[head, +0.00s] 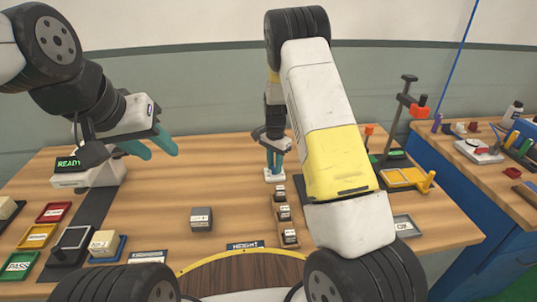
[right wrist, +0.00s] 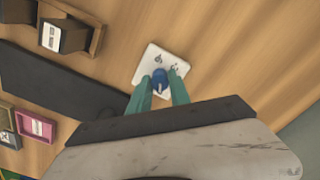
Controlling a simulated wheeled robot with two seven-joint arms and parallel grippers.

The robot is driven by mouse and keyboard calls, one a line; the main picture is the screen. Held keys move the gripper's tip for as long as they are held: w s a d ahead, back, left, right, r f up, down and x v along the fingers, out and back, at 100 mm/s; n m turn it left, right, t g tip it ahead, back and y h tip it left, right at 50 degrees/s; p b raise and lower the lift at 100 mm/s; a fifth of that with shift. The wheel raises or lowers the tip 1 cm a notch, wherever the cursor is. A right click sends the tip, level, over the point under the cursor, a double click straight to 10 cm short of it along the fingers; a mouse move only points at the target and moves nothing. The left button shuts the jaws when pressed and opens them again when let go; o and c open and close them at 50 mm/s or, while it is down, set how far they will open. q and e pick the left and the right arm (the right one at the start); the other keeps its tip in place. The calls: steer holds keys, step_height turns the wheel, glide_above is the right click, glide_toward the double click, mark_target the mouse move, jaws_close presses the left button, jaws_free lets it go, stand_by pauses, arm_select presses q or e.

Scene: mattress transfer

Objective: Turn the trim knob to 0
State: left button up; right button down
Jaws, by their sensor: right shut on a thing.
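The trim knob (right wrist: 160,82) is blue and sits on a small white plate (right wrist: 149,63) with dark markings too small to read. My right gripper (right wrist: 160,84) has its teal fingers on either side of the knob, shut on it. In the head view the right gripper (head: 274,160) points down at the white plate (head: 274,178) near the table's back, and its fingers hide the knob there. My left gripper (head: 164,152) is above the table at the left, with its teal fingers apart and nothing between them.
A rack with several small dark labelled blocks (head: 284,212) stands in front of the plate. A grey block (head: 201,219) is left of it. A READY display (head: 68,162) and coloured trays (head: 38,236) are at the left.

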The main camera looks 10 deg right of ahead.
steer(key=n, duration=1.1)
steer(key=shift+n, duration=0.3)
stand_by(0.4)
steer(key=c, duration=1.2)
jaws_free()
steer(key=shift+r, duration=0.15)
step_height(320, 180, up, 8)
steer(key=shift+f, duration=0.2)
